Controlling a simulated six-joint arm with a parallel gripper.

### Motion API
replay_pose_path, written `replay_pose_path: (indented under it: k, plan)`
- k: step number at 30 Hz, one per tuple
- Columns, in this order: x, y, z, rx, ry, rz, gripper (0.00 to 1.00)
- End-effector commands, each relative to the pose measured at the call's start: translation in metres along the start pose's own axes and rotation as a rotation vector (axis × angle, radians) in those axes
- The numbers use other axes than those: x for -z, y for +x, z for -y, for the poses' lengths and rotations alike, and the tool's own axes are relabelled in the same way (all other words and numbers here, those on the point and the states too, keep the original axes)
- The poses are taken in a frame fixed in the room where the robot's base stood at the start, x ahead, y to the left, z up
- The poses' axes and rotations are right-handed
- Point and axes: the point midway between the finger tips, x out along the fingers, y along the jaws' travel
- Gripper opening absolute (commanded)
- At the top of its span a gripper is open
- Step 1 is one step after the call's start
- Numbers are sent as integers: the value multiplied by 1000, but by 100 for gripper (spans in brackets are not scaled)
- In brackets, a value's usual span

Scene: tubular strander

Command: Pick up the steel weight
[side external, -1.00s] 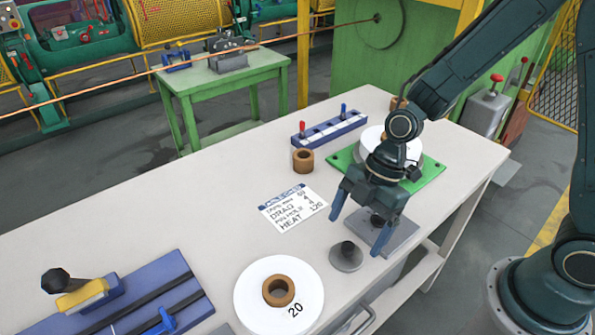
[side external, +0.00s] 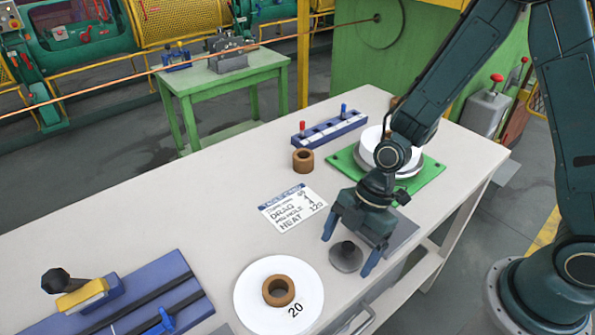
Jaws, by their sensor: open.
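The steel weight (side external: 346,257) is a small dark grey piece with a round base and a knob on top, standing upright on the bench. My gripper (side external: 346,257) is open, pointing down, with its two blue fingers spread. In this view the fingers lie to the left and right of the weight. The fingertips appear at about the height of its knob, but I cannot tell the exact depth. Nothing is held.
A white disc marked 20 (side external: 255,309) with a brown ring lies to the left. A grey plate (side external: 404,232) lies behind my gripper, near a green board (side external: 432,172). A printed card (side external: 292,208) and a brown bushing (side external: 303,161) lie farther back.

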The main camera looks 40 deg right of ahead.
Motion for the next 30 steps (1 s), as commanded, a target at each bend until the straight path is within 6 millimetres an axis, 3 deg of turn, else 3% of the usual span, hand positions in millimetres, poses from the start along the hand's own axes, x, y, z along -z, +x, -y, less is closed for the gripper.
replay_pose_path:
  k: [17, 25, 30]
  plan:
    - [0, 2, 0, -1, 0, 0, 88]
    - [0, 2, 0, -1, 0, 0, 35]
    - [0, 2, 0, -2, 0, -1, 31]
